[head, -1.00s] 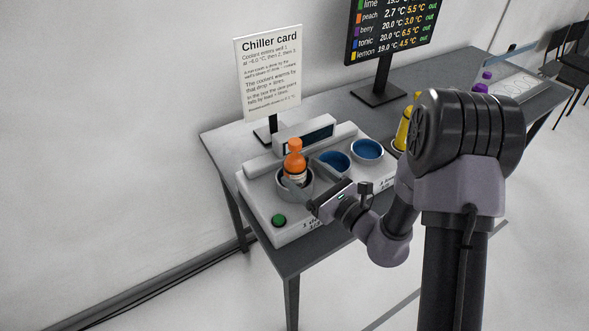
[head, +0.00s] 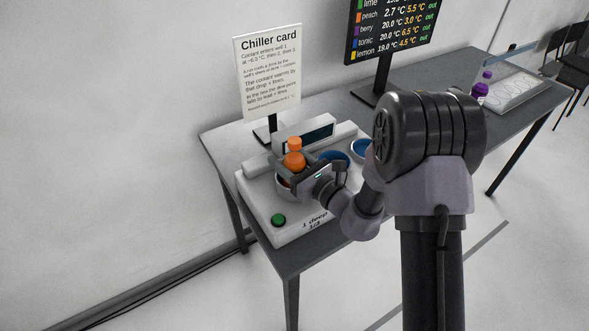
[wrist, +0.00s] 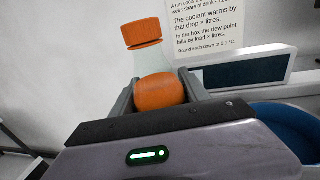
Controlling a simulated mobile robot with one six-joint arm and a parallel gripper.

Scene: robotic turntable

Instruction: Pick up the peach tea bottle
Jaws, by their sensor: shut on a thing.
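The peach tea bottle (head: 294,158) has an orange cap and an orange body band. It stands in the left well of the white chiller (head: 256,196), its lower part hidden by the well and my gripper. My gripper (head: 298,169) is shut on the bottle, its fingers on either side at about the orange band. In the wrist view the bottle (wrist: 158,92) shows its orange cap, pale clear neck and orange band between the grey fingers (wrist: 160,88). It looks slightly tilted in that view.
Two blue-lined wells (head: 334,157) lie right of the bottle, partly hidden by my arm. A green button (head: 278,220) is on the chiller's front left. The chiller card (head: 268,75) and a dark monitor (head: 392,35) stand behind.

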